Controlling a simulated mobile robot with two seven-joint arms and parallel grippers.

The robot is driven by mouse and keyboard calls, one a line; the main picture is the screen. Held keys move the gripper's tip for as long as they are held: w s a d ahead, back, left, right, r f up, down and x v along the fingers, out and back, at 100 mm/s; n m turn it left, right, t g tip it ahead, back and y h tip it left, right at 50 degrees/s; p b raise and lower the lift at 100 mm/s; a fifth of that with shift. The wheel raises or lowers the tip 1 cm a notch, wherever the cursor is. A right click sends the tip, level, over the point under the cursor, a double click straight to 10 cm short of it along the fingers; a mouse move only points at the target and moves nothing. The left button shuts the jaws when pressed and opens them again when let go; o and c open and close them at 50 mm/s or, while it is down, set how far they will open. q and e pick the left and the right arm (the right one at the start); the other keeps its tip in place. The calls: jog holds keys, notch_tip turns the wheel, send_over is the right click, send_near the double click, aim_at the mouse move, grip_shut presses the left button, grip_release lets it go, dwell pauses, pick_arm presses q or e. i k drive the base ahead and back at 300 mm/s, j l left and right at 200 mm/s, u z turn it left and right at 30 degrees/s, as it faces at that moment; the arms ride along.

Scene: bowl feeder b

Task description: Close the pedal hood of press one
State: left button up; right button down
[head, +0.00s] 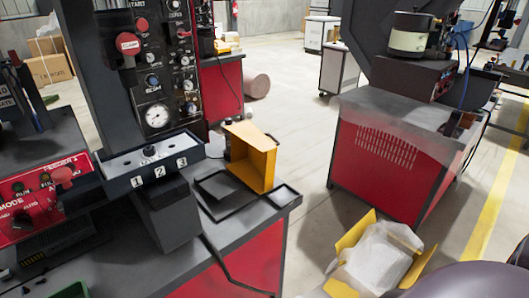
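No part in view can be clearly made out as the pedal hood of press one. On the floor at the lower middle, a yellow open-flapped box (348,238) holds a crumpled white bag or liner (380,258). I cannot tell whether either yellow thing is the hood. The press (158,70) with its black control panel, gauge and red button stands at the upper left. Neither of my grippers is in view.
The grey bench top (235,232) with red sides fills the lower left. A block numbered 1, 2, 3 (150,165) juts over it. A red cabinet (385,160) carrying a bowl feeder (410,35) stands at right. Pale floor (305,130) lies clear between them.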

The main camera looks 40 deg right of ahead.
aim_at(253, 154)
jog(key=k+l, duration=0.1)
jog(key=l, duration=0.3)
jog(key=k+l, duration=0.1)
jog(key=l, duration=0.3)
jog(key=k+l, duration=0.15)
jog(key=l, duration=0.3)
jog(key=k+l+u, duration=0.1)
jog(key=l, duration=0.3)
jog(key=k+l, duration=0.1)
jog(key=l, duration=0.3)
jog(key=k+l, duration=0.15)
jog(key=l, duration=0.25)
